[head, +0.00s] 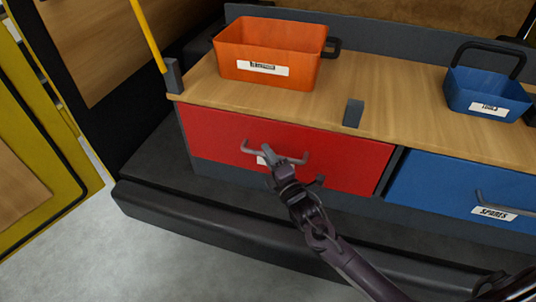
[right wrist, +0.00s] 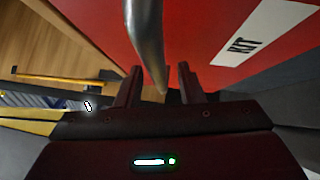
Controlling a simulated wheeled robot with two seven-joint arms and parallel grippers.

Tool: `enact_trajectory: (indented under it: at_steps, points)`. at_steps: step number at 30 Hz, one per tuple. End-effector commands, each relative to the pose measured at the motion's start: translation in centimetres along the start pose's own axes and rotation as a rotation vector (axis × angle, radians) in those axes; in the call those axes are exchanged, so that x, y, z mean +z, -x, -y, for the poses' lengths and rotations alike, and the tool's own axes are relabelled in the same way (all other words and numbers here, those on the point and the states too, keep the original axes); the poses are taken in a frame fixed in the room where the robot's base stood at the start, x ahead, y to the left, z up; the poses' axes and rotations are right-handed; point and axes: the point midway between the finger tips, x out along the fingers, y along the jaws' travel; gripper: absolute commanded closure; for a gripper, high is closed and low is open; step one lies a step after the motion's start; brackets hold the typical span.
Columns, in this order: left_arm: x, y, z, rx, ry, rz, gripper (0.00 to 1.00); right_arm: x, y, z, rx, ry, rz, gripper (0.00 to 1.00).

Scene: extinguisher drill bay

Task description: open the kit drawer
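The kit drawer (head: 340,160) has a red front and looks shut under the wooden top. Its grey bar handle (head: 257,149) crosses the front, and a white label behind it is mostly covered by my gripper. In the right wrist view the label (right wrist: 262,32) reads KIT. My right gripper (head: 288,174) is at the handle's right part. In the right wrist view the handle (right wrist: 146,45) runs down between the parted fingers (right wrist: 160,88), with a gap beside it. My left gripper is not in view.
An orange bin (head: 265,55) and a blue tools caddy (head: 487,93) stand on the wooden top (head: 400,110). A blue spares drawer (head: 460,185) is to the right. A dark ledge (head: 200,222) runs below. A yellow pole (head: 148,35) rises at the left.

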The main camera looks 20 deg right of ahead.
Motion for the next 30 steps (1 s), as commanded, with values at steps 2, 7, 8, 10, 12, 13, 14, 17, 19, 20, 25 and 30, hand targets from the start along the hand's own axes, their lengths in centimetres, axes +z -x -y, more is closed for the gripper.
enact_trajectory:
  at_steps: [2,7,8,10,12,13,14,17,19,20,25,30]
  points:
    - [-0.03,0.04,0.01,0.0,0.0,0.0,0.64,-0.01,-0.49,-0.05,0.0,-0.001,0.001,0.66]
    - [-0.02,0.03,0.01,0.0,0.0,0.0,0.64,-0.01,-0.64,0.04,-0.001,-0.001,0.0,0.66]
    - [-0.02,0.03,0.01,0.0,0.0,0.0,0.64,-0.01,-0.63,0.04,-0.001,-0.001,0.0,0.66]
    - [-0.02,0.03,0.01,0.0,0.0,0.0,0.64,0.0,-0.62,0.03,-0.001,-0.001,0.0,0.66]
    - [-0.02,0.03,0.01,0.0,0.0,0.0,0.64,0.0,-0.62,0.03,-0.001,-0.001,0.0,0.73]
    - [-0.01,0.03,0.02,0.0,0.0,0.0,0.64,0.0,-0.62,0.03,-0.001,-0.001,0.0,0.77]
    - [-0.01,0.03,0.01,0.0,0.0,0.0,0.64,0.0,-0.61,0.03,-0.001,-0.001,0.0,0.81]
    - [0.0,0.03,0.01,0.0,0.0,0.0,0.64,0.01,-0.61,0.02,-0.001,-0.001,0.0,0.94]
    - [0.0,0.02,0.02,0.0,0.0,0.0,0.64,0.01,-0.6,0.03,-0.001,-0.001,0.0,1.0]
    - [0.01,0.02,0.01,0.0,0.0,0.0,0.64,0.01,-0.6,0.03,-0.001,-0.001,0.0,1.0]
    - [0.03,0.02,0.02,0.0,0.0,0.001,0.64,0.01,-0.6,0.04,-0.002,-0.001,0.0,1.0]
    - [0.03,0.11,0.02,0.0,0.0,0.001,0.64,-0.09,-0.51,0.01,-0.002,-0.001,0.0,1.0]
